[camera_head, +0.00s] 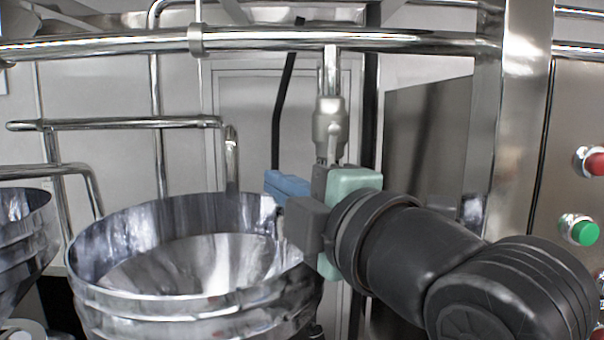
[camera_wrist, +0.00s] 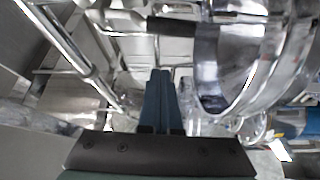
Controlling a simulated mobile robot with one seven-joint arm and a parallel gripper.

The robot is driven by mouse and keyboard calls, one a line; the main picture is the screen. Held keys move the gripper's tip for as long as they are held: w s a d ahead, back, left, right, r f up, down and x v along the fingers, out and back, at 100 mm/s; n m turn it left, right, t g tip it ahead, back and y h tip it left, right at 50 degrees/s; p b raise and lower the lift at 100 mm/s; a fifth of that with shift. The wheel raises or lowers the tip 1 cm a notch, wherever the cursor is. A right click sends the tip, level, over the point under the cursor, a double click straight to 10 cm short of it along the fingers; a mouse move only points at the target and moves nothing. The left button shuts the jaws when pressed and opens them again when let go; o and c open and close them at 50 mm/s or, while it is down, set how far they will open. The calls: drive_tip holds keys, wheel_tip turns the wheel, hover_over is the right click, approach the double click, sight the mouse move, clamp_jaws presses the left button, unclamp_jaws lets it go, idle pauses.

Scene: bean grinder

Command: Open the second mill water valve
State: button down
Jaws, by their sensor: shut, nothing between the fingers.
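A grey metal valve body (camera_head: 329,125) sits on a short vertical pipe below the long horizontal pipe. Its lower end is hidden behind my wrist, and I cannot make out a handle on it for certain. My gripper (camera_head: 270,182) is just below and left of the valve in the picture, its blue fingers pointing left above the hopper's right rim. In the wrist view, the fingers (camera_wrist: 160,74) lie together with nothing between them. A dark bar (camera_wrist: 172,26) shows beyond the fingertips there; I cannot tell whether it is a valve handle.
A large shiny hopper (camera_head: 120,290) stands below left of my gripper, with another hopper (camera_head: 25,235) at the left edge. The horizontal pipe (camera_head: 420,42) crosses above. A steel post (camera_head: 515,130) and a panel with a green button (camera_head: 580,230) are right.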

drive_tip(key=d+b, duration=0.2)
drive_tip(key=d, duration=0.3)
drive_tip(key=shift+w+d+f, duration=0.1)
drive_tip(key=shift+d, duration=0.3)
idle(0.4)
